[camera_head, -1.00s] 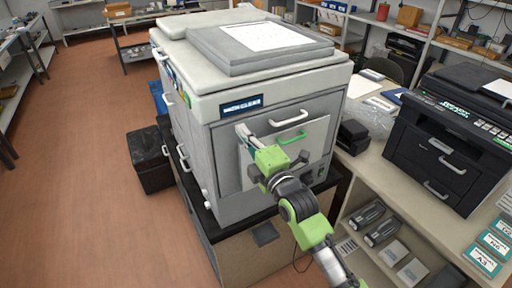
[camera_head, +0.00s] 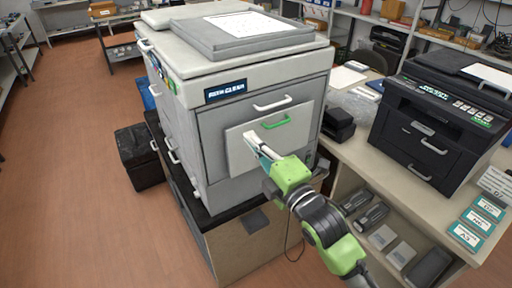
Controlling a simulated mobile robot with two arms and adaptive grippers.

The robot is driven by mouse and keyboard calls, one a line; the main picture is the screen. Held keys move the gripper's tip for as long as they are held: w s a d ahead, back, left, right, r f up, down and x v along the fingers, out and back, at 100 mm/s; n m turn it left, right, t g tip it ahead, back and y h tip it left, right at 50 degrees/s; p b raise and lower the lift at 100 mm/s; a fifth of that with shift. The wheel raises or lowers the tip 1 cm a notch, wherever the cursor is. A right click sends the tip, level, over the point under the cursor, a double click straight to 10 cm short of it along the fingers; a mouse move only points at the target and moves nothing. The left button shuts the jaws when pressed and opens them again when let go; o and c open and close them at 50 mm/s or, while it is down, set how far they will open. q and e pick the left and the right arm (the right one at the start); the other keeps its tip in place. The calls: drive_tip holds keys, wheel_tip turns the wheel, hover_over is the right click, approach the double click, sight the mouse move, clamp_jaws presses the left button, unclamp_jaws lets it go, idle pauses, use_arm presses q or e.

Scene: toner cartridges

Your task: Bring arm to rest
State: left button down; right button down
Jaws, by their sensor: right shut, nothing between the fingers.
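My right arm comes in from the lower right. My right gripper (camera_head: 262,147) is shut and empty, in front of the pale front panel (camera_head: 240,158) of the large grey copier (camera_head: 208,122). Whether the fingertips touch the panel I cannot tell. The panel has a green handle (camera_head: 276,121) at its upper right, clear of the fingers. A white handle (camera_head: 272,103) sits above it. My left gripper is not in view.
The copier stands on a dark-topped cabinet (camera_head: 245,252). A black printer (camera_head: 440,125) is on the counter at the right, with toner cartridges (camera_head: 371,217) on the shelf below. A black bin (camera_head: 140,155) stands at the left.

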drive_tip(key=s+d+f+m+g+h, duration=0.15)
drive_tip(key=d+f+m+h, duration=0.35)
drive_tip(key=f, duration=1.4)
drive_tip(key=d+f+m+g+h, duration=0.25)
drive_tip(key=d+f+m, duration=0.4)
drive_tip(key=f, duration=1.25)
drive_tip(key=s+d+f+m+g+h, duration=0.15)
drive_tip(key=s+d+f, duration=0.25)
drive_tip(key=s+f, duration=0.45)
drive_tip(key=s+d+f+m+g, duration=0.35)
drive_tip(key=s+f, duration=0.25)
drive_tip(key=f, duration=0.5)
drive_tip(key=s+d+f+m+g, duration=0.2)
drive_tip(key=s+f, duration=0.3)
drive_tip(key=s, duration=0.6)
drive_tip(key=s+d+f+m+g+h, duration=0.1)
drive_tip(key=s+d+f, duration=0.3)
drive_tip(key=s, duration=0.8)
drive_tip(key=s+d+f+m+g+h+b, duration=0.1)
drive_tip(key=s+d+f+m+g, duration=0.1)
drive_tip(key=s+f, duration=0.4)
drive_tip(key=s+d+m, duration=0.1)
drive_tip(key=s, duration=0.4)
drive_tip(key=shift+s+f+g, duration=0.3)
drive_tip(key=shift+s+f, duration=0.05)
